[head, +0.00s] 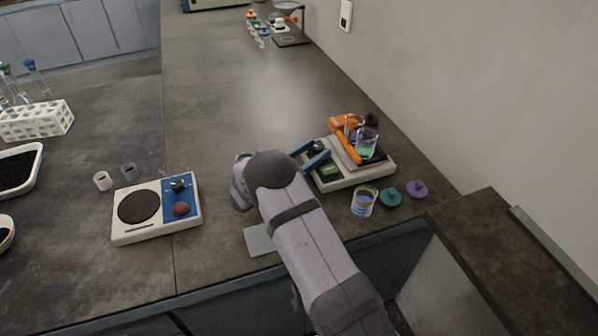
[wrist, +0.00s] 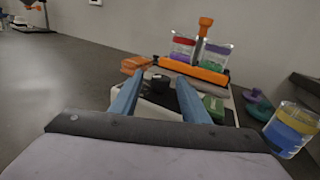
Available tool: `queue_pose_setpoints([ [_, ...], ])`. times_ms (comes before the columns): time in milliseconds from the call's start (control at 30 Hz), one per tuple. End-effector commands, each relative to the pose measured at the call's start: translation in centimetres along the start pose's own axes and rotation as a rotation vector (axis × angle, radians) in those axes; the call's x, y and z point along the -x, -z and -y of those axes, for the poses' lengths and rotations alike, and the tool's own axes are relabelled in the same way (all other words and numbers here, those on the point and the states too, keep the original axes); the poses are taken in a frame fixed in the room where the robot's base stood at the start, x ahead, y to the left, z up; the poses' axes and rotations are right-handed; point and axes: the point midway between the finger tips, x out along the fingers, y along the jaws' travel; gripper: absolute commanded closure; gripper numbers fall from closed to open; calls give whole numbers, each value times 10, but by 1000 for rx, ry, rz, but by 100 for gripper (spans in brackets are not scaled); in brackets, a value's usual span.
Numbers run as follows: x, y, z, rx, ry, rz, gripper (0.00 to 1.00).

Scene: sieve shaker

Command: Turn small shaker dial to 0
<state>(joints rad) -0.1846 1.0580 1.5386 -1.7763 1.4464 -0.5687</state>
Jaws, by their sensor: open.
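The small shaker (head: 377,174) is a white box at the right of the bench, with an orange clamp bar over jars on its platform. Its dial (wrist: 161,84) is a black knob at the near left corner of the shaker in the wrist view. A green panel (wrist: 213,105) lies right of the knob. My gripper (head: 324,150) has blue fingers reaching over the shaker's left side. In the wrist view my gripper (wrist: 161,76) is open, and the knob shows between its fingers. I cannot tell whether they touch it. The dial's marks are too small to read.
A layered jar (head: 364,204), a teal lid (head: 390,197) and a purple lid (head: 417,189) lie close to the shaker's near side. A hotplate (head: 152,230) with a blue panel stands to the left. The bench behind the gripper is clear.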

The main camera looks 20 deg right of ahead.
Motion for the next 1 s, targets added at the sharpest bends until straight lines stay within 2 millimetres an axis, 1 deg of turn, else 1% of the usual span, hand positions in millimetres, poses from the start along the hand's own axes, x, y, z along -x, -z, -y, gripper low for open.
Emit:
queue_pose_setpoints([
  [33, 10, 0, -1, -2, -3, 2, 58],
  [333, 62, 1, -1, -2, -5, 1, 58],
  [400, 61, 0, 3, -3, -35, 9, 58],
  [633, 70, -5, 10, -14, -137, 24, 58],
  [1000, 84, -3, 24, -30, -263, 16, 58],
])
